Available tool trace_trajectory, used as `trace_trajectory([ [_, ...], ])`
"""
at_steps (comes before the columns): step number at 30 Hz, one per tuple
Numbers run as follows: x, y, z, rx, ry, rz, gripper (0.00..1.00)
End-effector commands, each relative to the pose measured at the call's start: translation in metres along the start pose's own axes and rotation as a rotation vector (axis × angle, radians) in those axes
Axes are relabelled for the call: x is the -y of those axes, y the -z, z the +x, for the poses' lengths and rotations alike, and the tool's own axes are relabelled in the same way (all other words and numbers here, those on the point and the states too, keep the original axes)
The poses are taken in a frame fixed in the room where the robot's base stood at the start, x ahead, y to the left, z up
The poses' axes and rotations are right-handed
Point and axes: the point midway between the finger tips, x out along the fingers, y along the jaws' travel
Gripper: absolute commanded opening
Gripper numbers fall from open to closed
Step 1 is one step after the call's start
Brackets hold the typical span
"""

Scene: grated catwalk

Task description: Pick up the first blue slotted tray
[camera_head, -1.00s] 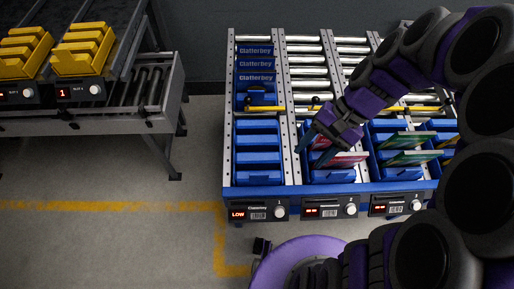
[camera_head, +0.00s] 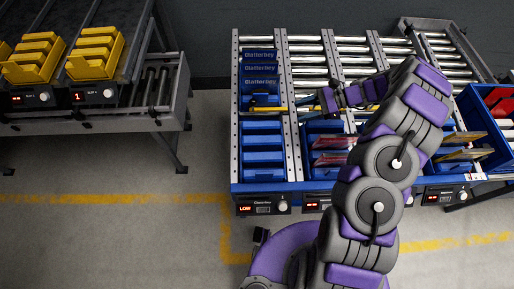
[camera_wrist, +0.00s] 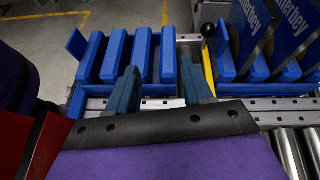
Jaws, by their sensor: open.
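An empty blue slotted tray (camera_head: 262,150) sits at the front of the left roller lane, behind a display reading LOW. It also shows in the wrist view (camera_wrist: 115,58), just beyond my fingers. My gripper (camera_head: 320,98) is above the second lane near its yellow bar, to the right of the tray. In the wrist view my gripper (camera_wrist: 160,85) has its two fingers wide apart with nothing between them, pointing towards the tray. Behind a yellow bar, blue trays with labelled cards (camera_head: 259,70) stand in the same lane.
A yellow bar (camera_wrist: 207,65) with a black knob (camera_wrist: 208,30) stands beside the tray. Other lanes hold blue trays with cards (camera_head: 330,150). A blue bin with red items (camera_head: 470,110) is at the right. Yellow slotted trays (camera_head: 95,50) stand on a left rack. The floor between racks is clear.

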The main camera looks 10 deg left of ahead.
Motion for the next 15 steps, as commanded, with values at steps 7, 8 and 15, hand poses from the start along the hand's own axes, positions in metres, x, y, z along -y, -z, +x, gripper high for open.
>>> trace_trajectory([
  [7, 0.003, 0.04, -0.004, 0.025, 0.063, 0.104, 0.51],
  [8, 0.004, 0.041, -0.002, 0.023, 0.066, 0.11, 0.51],
  [15, 0.009, 0.042, 0.035, 0.017, 0.066, 0.122, 0.51],
])
